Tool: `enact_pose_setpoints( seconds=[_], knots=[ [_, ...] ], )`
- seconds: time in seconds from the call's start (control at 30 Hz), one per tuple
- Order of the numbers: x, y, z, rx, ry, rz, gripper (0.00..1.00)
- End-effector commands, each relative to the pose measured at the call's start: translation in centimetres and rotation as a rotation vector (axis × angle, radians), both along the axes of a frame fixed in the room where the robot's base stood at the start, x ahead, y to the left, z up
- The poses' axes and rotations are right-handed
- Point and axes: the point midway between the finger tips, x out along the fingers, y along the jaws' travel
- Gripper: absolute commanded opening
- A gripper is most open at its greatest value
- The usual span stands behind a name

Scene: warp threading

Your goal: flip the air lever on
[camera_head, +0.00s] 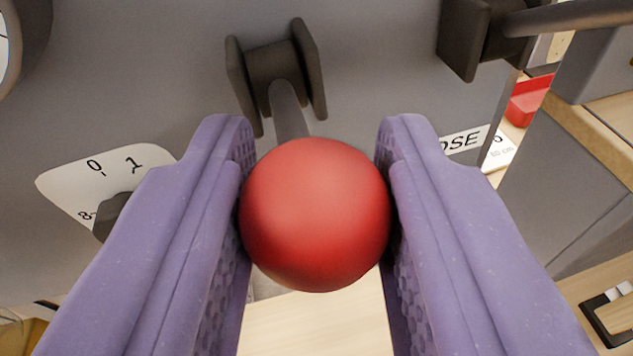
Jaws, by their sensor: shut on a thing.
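The air lever (289,110) has a grey rod that comes out of a dark pivot bracket on a grey panel. A red ball knob (316,215) sits on the rod's near end, toward the camera. My gripper (317,190) has two purple ridged fingers, one on each side of the knob. It is shut on the red knob. The knob hides part of the rod. The panel's writing for this lever's on and off positions does not show.
A white dial label (120,165) with a dark knob (108,215) is at left, partly behind my left finger. Another dark bracket with a rod (475,35) is at upper right. A grey box edge stands at far right.

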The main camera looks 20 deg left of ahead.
Motion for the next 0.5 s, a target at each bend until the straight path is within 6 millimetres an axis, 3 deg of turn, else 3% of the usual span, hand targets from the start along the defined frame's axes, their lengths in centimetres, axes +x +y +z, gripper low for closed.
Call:
enact_pose_setpoints(
  seconds=[0.03,0.1,0.5],
  knots=[
    [0.15,0.13,1.55,-0.011,0.033,0.001,0.00],
    [0.28,0.12,1.87,-0.028,0.079,0.001,0.00],
    [0.55,0.17,1.74,-0.063,0.167,0.001,0.00]
  ],
)
